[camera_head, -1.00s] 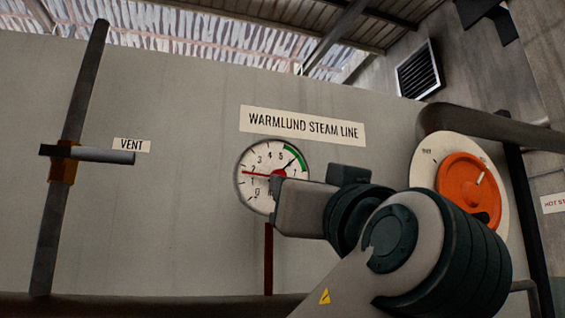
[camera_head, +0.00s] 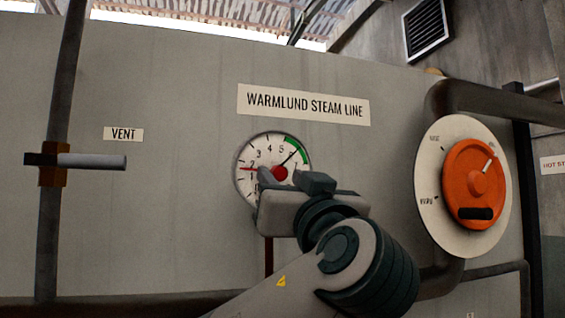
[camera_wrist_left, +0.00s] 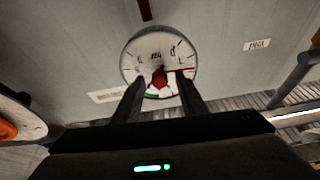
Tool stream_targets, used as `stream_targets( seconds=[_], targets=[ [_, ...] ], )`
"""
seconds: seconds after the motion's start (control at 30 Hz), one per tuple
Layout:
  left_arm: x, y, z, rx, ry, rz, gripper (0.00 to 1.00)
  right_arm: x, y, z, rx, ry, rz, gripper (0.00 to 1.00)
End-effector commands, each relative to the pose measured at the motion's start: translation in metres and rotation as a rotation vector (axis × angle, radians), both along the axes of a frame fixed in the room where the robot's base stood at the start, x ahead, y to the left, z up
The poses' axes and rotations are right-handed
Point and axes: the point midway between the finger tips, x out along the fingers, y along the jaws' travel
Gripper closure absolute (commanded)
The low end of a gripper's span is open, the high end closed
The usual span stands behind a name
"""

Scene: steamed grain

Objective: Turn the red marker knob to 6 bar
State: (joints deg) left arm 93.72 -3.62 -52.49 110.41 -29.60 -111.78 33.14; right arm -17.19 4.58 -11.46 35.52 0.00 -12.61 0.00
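The round white pressure gauge (camera_head: 246,187) is on the grey panel, with a green arc at its upper right. Its red marker knob (camera_head: 279,174) is at the dial centre; the red marker points left, between 1 and 2. A black needle points up right past 5. My left gripper (camera_wrist_left: 160,84) is in front of the gauge and hides its lower part in the head view. In the left wrist view the gauge appears upside down, and the two fingers are apart, one on each side of the red knob (camera_wrist_left: 159,78). Contact cannot be told. My right gripper is not in view.
A "WARMLUND STEAM LINE" sign (camera_head: 303,105) is above the gauge. An orange handwheel (camera_head: 476,187) on a pale disc is at the right. A vent lever (camera_head: 92,161) on a vertical pipe is at the left. Pipes run along the panel's lower edge.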

Motion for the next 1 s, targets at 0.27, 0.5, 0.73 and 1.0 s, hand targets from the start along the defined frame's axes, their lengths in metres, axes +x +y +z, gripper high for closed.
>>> stream_targets(
  seconds=[0.27,0.5,0.73,1.0],
  targets=[
    [0.0077,0.0019,0.0027,0.001,0.000,-0.001,0.62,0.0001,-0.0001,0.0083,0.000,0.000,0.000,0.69],
    [0.0076,0.0021,0.0024,0.001,0.000,-0.001,0.62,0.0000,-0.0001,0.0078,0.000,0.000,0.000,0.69],
    [0.0075,0.0021,0.0026,0.001,0.000,-0.001,1.00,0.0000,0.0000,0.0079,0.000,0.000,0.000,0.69],
    [0.0074,0.0022,0.0013,0.007,0.002,0.001,1.00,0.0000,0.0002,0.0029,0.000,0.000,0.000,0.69]
  ],
)
